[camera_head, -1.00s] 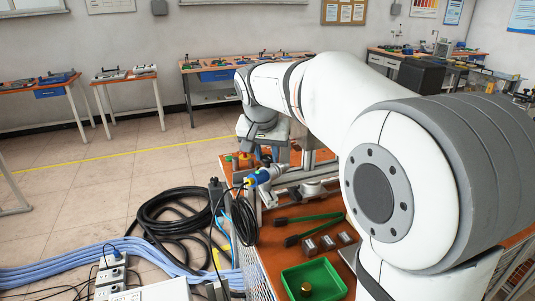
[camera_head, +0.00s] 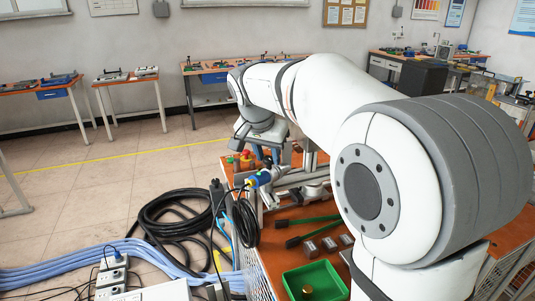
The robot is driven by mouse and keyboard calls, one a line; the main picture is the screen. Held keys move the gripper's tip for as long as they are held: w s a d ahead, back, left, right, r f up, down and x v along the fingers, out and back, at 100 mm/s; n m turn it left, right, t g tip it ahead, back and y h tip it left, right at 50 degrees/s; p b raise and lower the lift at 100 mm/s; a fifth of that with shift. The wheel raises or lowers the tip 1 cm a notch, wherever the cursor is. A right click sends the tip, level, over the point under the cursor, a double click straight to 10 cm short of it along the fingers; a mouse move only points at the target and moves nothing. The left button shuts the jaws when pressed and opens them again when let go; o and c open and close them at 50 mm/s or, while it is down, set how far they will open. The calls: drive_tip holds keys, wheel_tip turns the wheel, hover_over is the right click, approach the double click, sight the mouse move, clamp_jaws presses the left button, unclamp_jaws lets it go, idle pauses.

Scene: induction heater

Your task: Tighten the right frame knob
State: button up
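The metal frame (camera_head: 312,158) stands on the orange-topped workbench (camera_head: 276,262), and my white arm hides much of it. I cannot make out the right frame knob. My gripper (camera_head: 263,152) points down over the far part of the bench, in front of or beside the frame. Its fingers are small and partly hidden, so I cannot tell whether it is open or shut, or whether it touches anything.
A red and yellow button (camera_head: 246,157) and a blue connector (camera_head: 263,177) sit near the gripper. Green-handled tongs (camera_head: 306,228), metal blocks (camera_head: 328,244) and a green tray (camera_head: 316,278) lie nearer. Black cables (camera_head: 175,222) and blue hoses (camera_head: 70,262) run left on the floor.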

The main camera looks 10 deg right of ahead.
drive_tip(key=o, duration=0.4)
drive_tip(key=v, duration=0.7)
drive_tip(key=shift+s+a+r, duration=0.1)
drive_tip(key=shift+r, duration=0.25)
drive_tip(key=s+d+f+n+y, duration=0.1)
drive_tip(key=s+d+f+n, duration=0.1)
drive_tip(key=s+f, duration=0.4)
drive_tip(key=s+d+f+n, duration=0.2)
drive_tip(key=s+f, duration=0.5)
drive_tip(key=s, duration=0.2)
drive_tip(key=s+d+f+n+g+y, duration=0.1)
drive_tip(key=s+d+f+n, duration=0.1)
drive_tip(key=s+f, duration=0.4)
drive_tip(key=shift+s+f+n+y, duration=0.15)
drive_tip(key=shift+s, duration=0.45)
drive_tip(key=shift+s+f+n+y, duration=0.15)
drive_tip(key=shift+s, duration=0.45)
